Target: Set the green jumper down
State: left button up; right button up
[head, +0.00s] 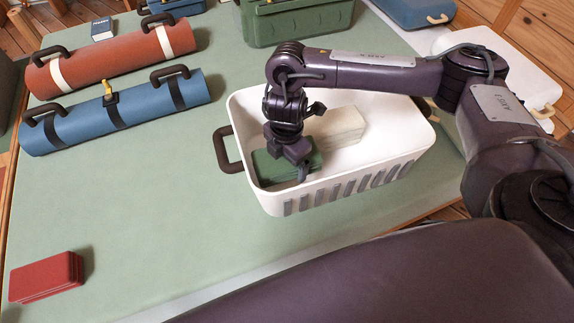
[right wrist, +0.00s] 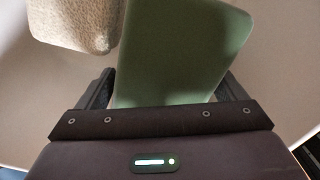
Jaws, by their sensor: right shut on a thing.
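The green jumper (head: 270,168) is a folded dark green block inside the white basket (head: 383,152), at its left end. My right gripper (head: 298,165) reaches down into the basket and is shut on the jumper. In the right wrist view the jumper (right wrist: 180,55) sits between the two fingers (right wrist: 168,88). Whether its underside touches the basket floor I cannot tell. A cream folded piece (head: 340,126) lies in the basket just beyond it, and it also shows at the top left of the right wrist view (right wrist: 78,22). My left gripper is not in view.
A red folded piece (head: 46,277) lies at the front left of the green table top (head: 150,205). Blue (head: 140,110) and red (head: 115,60) rolls with handles lie at the back left. A green crate (head: 295,22) stands behind the basket. The table's left middle is clear.

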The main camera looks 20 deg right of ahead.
jog(key=shift+f, duration=0.9)
jog(key=shift+f+b, duration=0.2)
jog(key=shift+b, duration=0.1)
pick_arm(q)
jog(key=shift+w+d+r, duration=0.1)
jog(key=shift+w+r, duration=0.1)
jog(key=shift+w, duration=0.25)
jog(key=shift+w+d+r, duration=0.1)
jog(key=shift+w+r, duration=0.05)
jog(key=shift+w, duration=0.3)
pick_arm(e)
jog(key=shift+r, duration=0.1)
jog(key=shift+f, duration=0.65)
jog(key=o, duration=0.8)
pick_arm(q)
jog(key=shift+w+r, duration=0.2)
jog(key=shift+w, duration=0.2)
pick_arm(e)
jog(key=shift+o, duration=0.2)
